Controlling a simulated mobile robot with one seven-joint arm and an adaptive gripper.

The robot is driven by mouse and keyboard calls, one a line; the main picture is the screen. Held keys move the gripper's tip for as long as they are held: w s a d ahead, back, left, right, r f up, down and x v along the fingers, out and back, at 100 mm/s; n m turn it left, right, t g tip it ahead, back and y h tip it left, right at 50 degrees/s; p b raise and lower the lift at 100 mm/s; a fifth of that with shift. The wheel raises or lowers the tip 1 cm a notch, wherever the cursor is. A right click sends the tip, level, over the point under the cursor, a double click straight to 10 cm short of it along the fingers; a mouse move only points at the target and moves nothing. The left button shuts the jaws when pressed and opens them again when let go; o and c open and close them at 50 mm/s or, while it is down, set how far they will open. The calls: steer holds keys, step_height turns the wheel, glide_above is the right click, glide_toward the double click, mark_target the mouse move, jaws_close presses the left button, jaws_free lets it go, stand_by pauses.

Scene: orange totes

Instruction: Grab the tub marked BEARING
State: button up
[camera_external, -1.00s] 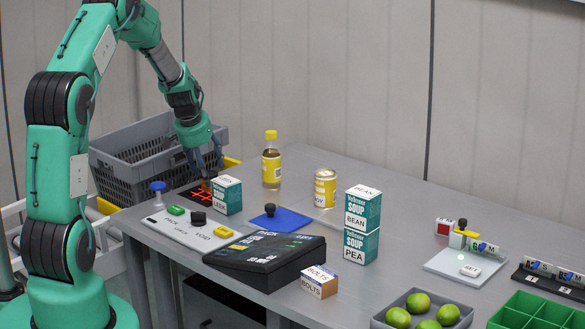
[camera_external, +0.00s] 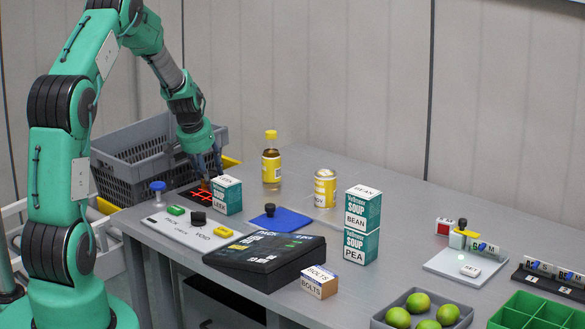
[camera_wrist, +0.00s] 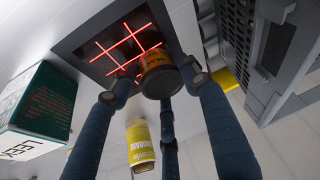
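A small orange-brown tub (camera_wrist: 160,74) with a dark rim stands by the red-lit scanner pad (camera_wrist: 118,47) in the wrist view. Its lettering is too small to read, so I cannot confirm BEARING. In the external view the tub (camera_external: 205,186) is mostly hidden by my fingers. My gripper (camera_wrist: 153,88) points down with its fingers spread around the tub. A narrow gap shows between the left finger and the tub; the right fingertip is very close to it, and contact is unclear.
A LEEK soup box (camera_external: 227,195) stands close on the right of my gripper. A grey crate (camera_external: 130,160) is behind on the left. A yellow-capped bottle (camera_external: 271,165) and a yellow can (camera_external: 325,188) stand farther right. A control panel (camera_external: 188,229) lies in front.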

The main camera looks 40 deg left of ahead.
mark_target(211, 171)
steer(key=shift+c, duration=0.7)
steer(key=shift+r, duration=0.15)
steer(key=shift+r+p, duration=0.3)
steer(key=shift+r, duration=0.25)
step_height(211, 171, up, 2)
steer(key=shift+w+r+p, duration=0.1)
steer(key=shift+p, duration=0.3)
steer(key=s+d, duration=0.2)
steer(key=s, duration=0.3)
steer(key=s+d+r+p, duration=0.1)
steer(key=s+d, duration=0.1)
steer(key=s, duration=0.2)
steer(key=s+d+p, duration=0.1)
steer(key=s+d, duration=0.2)
steer(key=s, duration=0.2)
steer(key=shift+s+r, duration=0.25)
steer(key=shift+s, duration=0.05)
